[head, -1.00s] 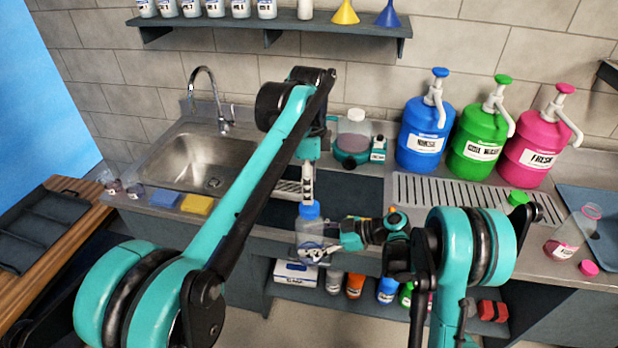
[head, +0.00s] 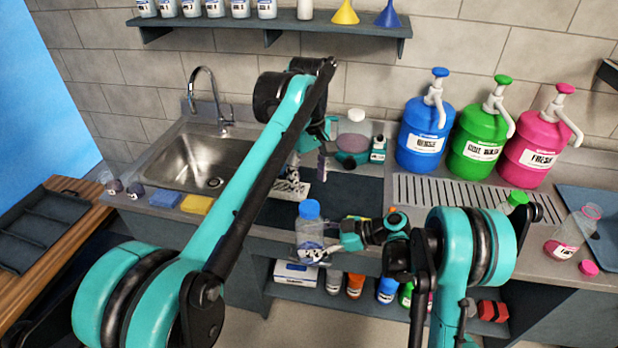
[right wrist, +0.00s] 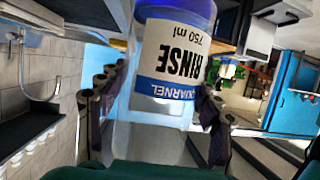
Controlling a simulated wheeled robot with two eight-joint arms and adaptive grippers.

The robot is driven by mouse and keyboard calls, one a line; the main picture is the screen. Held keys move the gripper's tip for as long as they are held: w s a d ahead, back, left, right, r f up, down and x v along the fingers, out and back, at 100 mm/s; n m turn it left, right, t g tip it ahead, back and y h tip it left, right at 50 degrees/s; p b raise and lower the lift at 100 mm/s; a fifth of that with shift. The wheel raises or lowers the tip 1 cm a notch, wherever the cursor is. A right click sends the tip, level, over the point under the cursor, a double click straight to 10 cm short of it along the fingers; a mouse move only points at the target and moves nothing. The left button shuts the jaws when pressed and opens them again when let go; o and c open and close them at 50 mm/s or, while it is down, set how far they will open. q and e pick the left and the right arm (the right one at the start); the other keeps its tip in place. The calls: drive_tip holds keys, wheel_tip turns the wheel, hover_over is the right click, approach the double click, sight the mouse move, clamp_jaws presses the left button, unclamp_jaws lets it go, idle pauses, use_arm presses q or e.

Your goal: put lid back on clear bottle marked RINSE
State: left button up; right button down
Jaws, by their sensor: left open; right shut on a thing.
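The clear RINSE bottle (head: 309,239) is roughly upright above the counter's front edge. A little blue liquid shows in it. The blue lid (head: 309,209) sits on its mouth; I cannot tell how tightly. My right gripper (head: 328,248) is shut around the bottle's body from the right. In the right wrist view the bottle (right wrist: 172,60) is between the fingers, its RINSE 750 ml label upside down; the lid is out of sight there. My left gripper (head: 307,174) is open and empty, above and behind the lid and apart from it.
A sink (head: 190,160) is at left, with blue and yellow sponges (head: 182,202) in front. Blue, green and pink pump jugs (head: 424,135) stand at the back right. An open bottle of pink liquid (head: 567,240) and a pink lid (head: 588,268) are at far right.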

sight(309, 205)
use_arm(q)
drive_tip(key=shift+n, duration=1.3)
drive_tip(key=shift+f, duration=3.95)
